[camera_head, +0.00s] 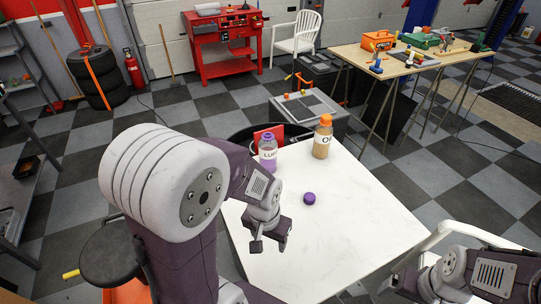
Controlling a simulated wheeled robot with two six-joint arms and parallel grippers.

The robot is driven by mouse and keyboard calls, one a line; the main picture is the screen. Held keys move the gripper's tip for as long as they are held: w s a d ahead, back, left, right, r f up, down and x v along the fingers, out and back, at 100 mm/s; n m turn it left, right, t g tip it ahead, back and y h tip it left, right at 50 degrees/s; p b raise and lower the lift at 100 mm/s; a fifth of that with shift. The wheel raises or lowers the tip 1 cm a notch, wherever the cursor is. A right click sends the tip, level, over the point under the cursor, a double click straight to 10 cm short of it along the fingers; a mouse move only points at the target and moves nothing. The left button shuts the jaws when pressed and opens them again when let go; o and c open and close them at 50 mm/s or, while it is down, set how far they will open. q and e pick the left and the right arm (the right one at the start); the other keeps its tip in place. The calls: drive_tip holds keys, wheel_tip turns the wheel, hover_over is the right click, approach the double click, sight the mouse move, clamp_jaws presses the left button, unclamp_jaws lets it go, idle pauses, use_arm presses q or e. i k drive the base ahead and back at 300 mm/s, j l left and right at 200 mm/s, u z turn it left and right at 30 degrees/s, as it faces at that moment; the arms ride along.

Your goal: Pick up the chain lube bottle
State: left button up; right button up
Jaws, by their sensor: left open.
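The chain lube bottle (268,158) stands upright near the far left edge of the white table (350,215). It has a purple cap, purple contents and a label whose visible letters begin "LU". My left gripper (270,241) is open and empty over the left side of the table, nearer to me than the bottle and apart from it. My right arm comes in at the lower right, and its gripper (408,284) shows only in part, so its jaws are unclear.
A bottle with an orange cap (322,138) stands to the right of the lube bottle. A small purple round object (309,198) lies nearer on the table. A red object (268,135) is behind the lube bottle. The table's right side is clear.

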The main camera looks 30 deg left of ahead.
sight(267, 144)
drive_tip(key=j+u, duration=0.1)
drive_tip(key=j, duration=0.85)
drive_tip(key=i+j+u, duration=0.15)
drive_tip(key=j, duration=0.75)
drive_tip(key=k+u, duration=0.1)
drive_tip(key=u, duration=0.65)
